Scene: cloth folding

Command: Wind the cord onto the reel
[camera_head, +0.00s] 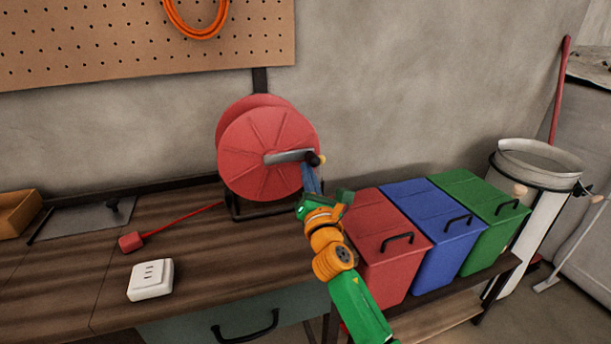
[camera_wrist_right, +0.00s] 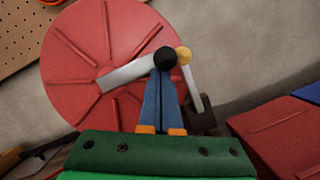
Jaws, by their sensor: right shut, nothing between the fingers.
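A red reel (camera_head: 262,152) stands upright on a black stand on the workbench; it also shows in the wrist view (camera_wrist_right: 85,60). Its grey crank arm (camera_head: 285,157) points right and ends in a dark knob (camera_head: 312,159), which is black in the wrist view (camera_wrist_right: 165,57). A red cord (camera_head: 185,224) runs from the reel's lower left across the bench to a red plug (camera_head: 131,242). My right gripper (camera_head: 308,168) is at the crank's knob end, its blue fingers together with their tips at the black knob. I cannot tell whether they touch it. My left gripper is out of view.
A white socket block (camera_head: 150,279) lies near the bench front. Red (camera_head: 385,245), blue (camera_head: 432,230) and green (camera_head: 478,205) lidded bins stand right of my right arm. A pegboard (camera_head: 130,40) with an orange coil hangs behind. The bench's middle left is mostly clear.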

